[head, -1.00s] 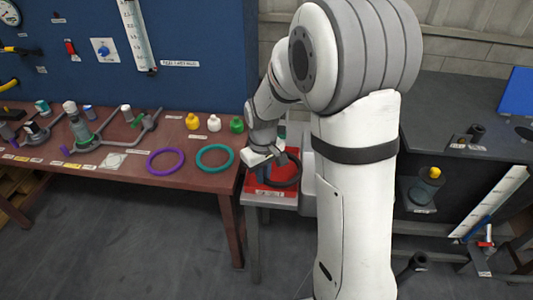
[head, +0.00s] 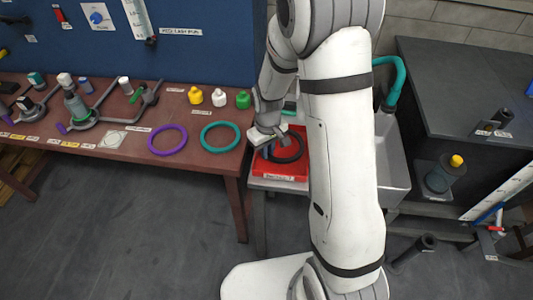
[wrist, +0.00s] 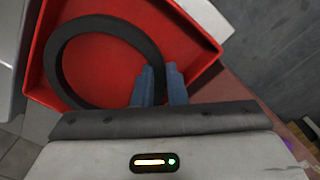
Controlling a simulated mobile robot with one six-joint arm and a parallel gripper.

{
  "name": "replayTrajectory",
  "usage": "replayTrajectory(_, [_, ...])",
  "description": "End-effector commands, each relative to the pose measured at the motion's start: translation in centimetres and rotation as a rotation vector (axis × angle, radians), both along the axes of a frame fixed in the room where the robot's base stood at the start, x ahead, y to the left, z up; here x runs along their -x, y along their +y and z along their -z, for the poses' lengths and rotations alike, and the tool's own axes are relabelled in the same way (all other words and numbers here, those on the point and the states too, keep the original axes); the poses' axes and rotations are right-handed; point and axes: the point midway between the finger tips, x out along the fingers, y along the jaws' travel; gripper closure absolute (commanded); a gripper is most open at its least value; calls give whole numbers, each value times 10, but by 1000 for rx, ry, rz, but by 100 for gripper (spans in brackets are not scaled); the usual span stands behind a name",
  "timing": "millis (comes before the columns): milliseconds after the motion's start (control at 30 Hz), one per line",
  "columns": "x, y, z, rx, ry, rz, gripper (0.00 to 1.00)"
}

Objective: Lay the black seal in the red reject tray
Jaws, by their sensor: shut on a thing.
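The black seal (head: 301,151) is a dark ring over the inside of the red reject tray (head: 286,177), right of the bench. My gripper (head: 268,140) is at the left part of the tray. In the wrist view, my gripper's two blue-grey fingers (wrist: 160,84) are shut on the near right side of the black seal (wrist: 57,62). The ring looks roughly level with the red tray (wrist: 212,68) below it. I cannot tell whether it touches the tray floor. My fingers hide a small part of the ring.
A purple ring (head: 151,142) and a teal ring (head: 203,138) lie on the brown bench (head: 185,165) at left. Several small bottles, including a green one (head: 243,100), stand behind them. A grey sink (head: 394,165) is right of the tray, partly hidden by my arm.

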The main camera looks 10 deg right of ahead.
Motion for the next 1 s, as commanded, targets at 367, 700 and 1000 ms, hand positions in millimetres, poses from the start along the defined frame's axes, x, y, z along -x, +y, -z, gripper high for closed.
replayTrajectory(367, [0, 1, 22, 0, 0, -1, 100])
replayTrajectory(700, [0, 1, 24, 0, 1, -2, 72])
replayTrajectory(1000, [0, 1, 24, 0, 1, -2, 66])
